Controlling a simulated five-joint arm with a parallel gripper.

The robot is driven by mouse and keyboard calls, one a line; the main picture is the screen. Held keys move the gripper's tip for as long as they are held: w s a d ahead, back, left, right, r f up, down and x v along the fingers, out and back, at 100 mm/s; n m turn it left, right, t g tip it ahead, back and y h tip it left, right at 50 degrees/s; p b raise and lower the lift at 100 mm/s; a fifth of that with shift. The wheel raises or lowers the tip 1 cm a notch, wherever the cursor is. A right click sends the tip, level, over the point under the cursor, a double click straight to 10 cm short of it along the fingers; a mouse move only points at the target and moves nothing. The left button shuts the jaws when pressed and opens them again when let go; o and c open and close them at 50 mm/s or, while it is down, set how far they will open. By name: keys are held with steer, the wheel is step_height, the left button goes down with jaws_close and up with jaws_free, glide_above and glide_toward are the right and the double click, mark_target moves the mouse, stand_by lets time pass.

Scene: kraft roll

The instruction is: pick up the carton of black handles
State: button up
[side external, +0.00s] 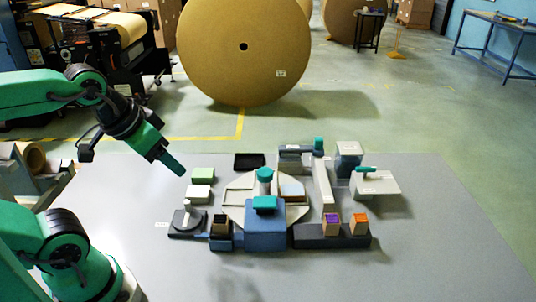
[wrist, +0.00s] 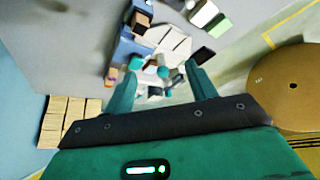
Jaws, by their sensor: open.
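A small brown carton (side external: 221,231) with dark contents stands in a dark blue holder at the front left of the assembly. Its contents look black but are too small to make out as handles. A brown carton with a dark top, likely the same one, shows near the top of the wrist view (wrist: 141,20). My gripper (side external: 176,168) is in the air, left of and above the assembly, apart from the carton. In the wrist view its two green fingers (wrist: 160,73) are spread, with nothing between them held.
Two cartons, one with purple contents (side external: 332,223) and one with orange (side external: 359,224), stand in a dark rack at the front right. A blue block with a teal top (side external: 266,228) and a pale round station (side external: 237,205) fill the middle. The grey table's front is clear.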

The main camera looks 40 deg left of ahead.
steer(key=shift+w, duration=0.15)
steer(key=n+g, duration=0.5)
steer(key=n, duration=0.3)
glide_toward(220, 217)
steer(key=shift+a+f, duration=0.1)
steer(key=shift+a, duration=0.15)
steer(key=shift+w+d+f+n+g, duration=0.15)
steer(key=shift+w+f+n, duration=0.1)
steer(key=shift+f, duration=0.1)
steer(key=shift+w+d+f+n+g, duration=0.1)
steer(key=shift+f+n+g, duration=0.05)
steer(key=shift+f+n, duration=0.15)
steer(key=shift+f, duration=0.1)
steer(key=shift+f, duration=1.25)
steer(key=shift+s+f, duration=0.1)
steer(key=shift+f, duration=2.5)
steer(key=shift+c, duration=0.3)
